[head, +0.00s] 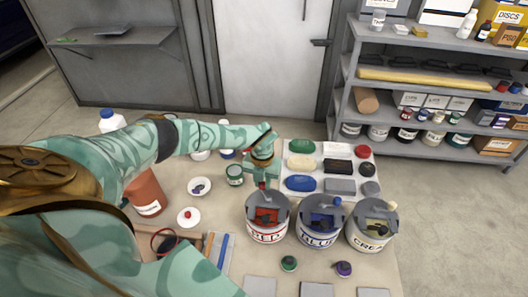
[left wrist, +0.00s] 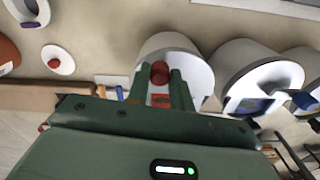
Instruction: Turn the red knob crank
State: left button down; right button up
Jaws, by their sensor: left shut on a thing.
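The red knob (left wrist: 159,72) sits between the two green fingers of my left gripper (left wrist: 168,82) in the left wrist view. The fingers are shut on it. In the head view my left gripper (head: 264,184) reaches down from above to the back rim of the bucket labelled RED (head: 267,236), and the knob is mostly hidden there. This bucket has a grey lid part on top with red showing in its opening. In the left wrist view the bucket (left wrist: 180,45) is directly beyond the fingers. My right gripper is in neither view.
Right of it stand a bucket labelled BLUE (head: 318,238) with a blue knob and a cream bucket (head: 370,242). Behind them a white board (head: 320,172) holds colored blocks. A green-lidded jar (head: 234,175) and a small dish (head: 189,217) stand to the left.

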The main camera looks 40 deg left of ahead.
aim_at(261, 183)
pick_arm(q)
jog(key=shift+a+r+n, duration=0.1)
jog(key=shift+n, duration=0.2)
jog(key=c, duration=1.2)
grip_release()
jog(key=shift+s, duration=0.1)
jog(key=shift+c, duration=0.2)
notch_tip(261, 183, up, 16)
jog(key=p, duration=0.2)
jog(key=shift+r, duration=0.1)
